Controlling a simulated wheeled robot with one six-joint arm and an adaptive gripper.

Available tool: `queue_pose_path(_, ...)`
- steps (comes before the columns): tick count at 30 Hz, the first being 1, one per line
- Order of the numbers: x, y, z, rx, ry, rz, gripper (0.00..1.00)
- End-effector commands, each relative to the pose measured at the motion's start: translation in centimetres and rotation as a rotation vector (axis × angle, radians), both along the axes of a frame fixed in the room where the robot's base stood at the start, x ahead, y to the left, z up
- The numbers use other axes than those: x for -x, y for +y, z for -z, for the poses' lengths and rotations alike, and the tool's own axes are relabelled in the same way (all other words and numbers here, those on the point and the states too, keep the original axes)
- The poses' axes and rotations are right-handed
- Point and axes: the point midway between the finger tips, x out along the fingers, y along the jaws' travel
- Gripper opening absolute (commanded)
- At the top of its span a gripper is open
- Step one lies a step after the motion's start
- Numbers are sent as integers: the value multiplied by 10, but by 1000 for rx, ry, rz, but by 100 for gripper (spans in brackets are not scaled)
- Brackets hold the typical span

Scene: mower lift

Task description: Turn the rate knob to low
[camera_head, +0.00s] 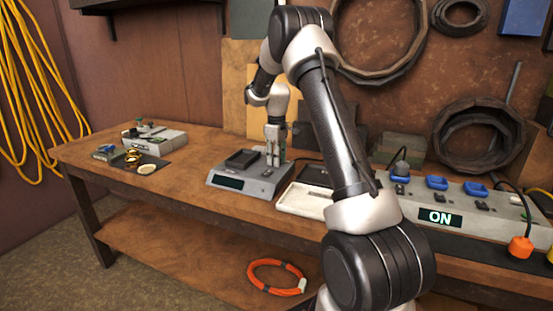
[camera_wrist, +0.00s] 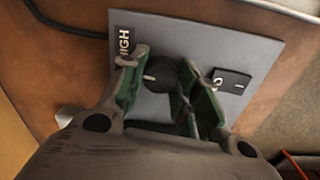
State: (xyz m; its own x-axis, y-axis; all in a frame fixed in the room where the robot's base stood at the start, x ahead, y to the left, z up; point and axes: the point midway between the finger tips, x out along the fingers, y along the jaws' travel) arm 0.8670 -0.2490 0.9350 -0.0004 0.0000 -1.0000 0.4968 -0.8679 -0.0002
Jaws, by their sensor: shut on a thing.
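The rate knob (camera_wrist: 162,75) is a black round knob on the grey panel of a charger-like unit (camera_wrist: 205,50). Its white pointer mark points to the picture's left in the wrist view. A black label reading HIGH (camera_wrist: 123,42) is beside it, up and left. My gripper (camera_wrist: 158,70) has its green-padded fingers on either side of the knob, shut on it. In the head view my gripper (camera_head: 275,150) reaches down onto the right part of the grey unit (camera_head: 268,189). The knob is hidden there by the fingers.
A white tray (camera_head: 303,202) lies right of the unit. A power strip (camera_head: 475,208) with a lit ON sign is farther right. A grey box (camera_head: 160,143) stands at the left.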

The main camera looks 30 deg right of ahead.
Motion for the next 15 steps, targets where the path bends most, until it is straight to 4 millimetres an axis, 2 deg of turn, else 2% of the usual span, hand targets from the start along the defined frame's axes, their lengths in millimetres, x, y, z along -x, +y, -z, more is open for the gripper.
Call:
queue_pose_path(6, 0, 0, 0, 0, -1, -100, 8)
queue_pose_path(15, 0, 0, 0, 0, -1, -156, 8)
